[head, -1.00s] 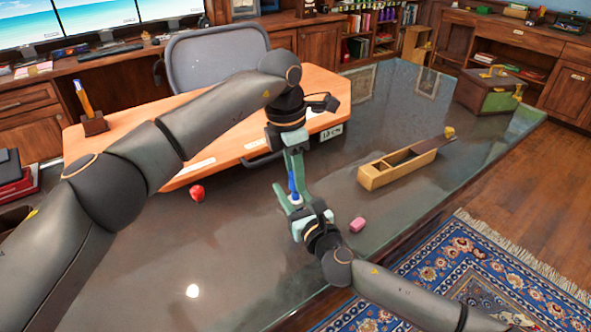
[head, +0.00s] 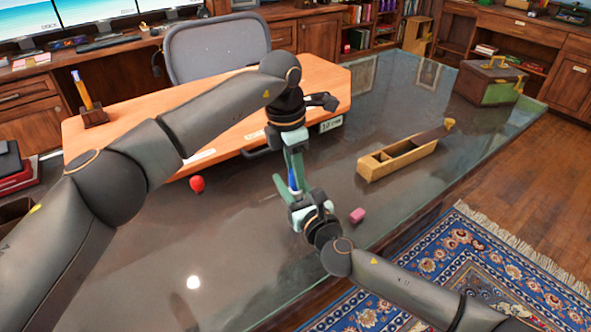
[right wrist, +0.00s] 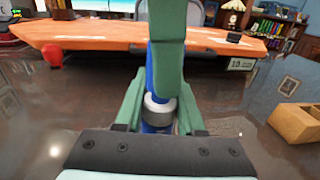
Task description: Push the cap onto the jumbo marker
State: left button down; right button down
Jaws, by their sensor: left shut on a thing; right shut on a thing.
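The jumbo marker stands roughly upright between my grippers; its blue part (head: 291,179) shows in the head view. In the right wrist view, a blue upper piece (right wrist: 151,80) sits in line above a silver-grey collar (right wrist: 158,109), with blue below it. My left gripper (head: 294,165) comes from above and is shut on the blue upper piece, whose green finger covers most of it. My right gripper (head: 297,200) is shut on the lower part from below, its fingers on either side of the collar. I cannot tell whether any gap is left between cap and marker.
A wooden box with a sliding lid (head: 398,157) lies right on the glass desk. A red object (head: 197,184) lies left. A green-brown chest (head: 489,82) stands at the far right. A pen holder (head: 94,117) stands on the orange desktop.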

pick_arm(q)
jog(key=shift+f, duration=0.6)
jog(key=c, duration=0.5)
grip_release()
pick_arm(e)
jog(key=shift+c, duration=2.2)
grip_release()
pick_arm(q)
jog(key=r, duration=0.4)
jog(key=a+r, duration=0.1)
jog(key=r, duration=0.6)
jog(key=shift+s+a+r, duration=0.15)
jog(key=shift+s+r, duration=0.15)
jog(key=shift+r, duration=0.1)
jog(key=shift+r+p, duration=0.75)
jog(key=shift+r, duration=0.05)
pick_arm(e)
jog(key=v, duration=1.2)
jog(key=shift+s+d, duration=0.1)
jog(key=shift+s, duration=0.15)
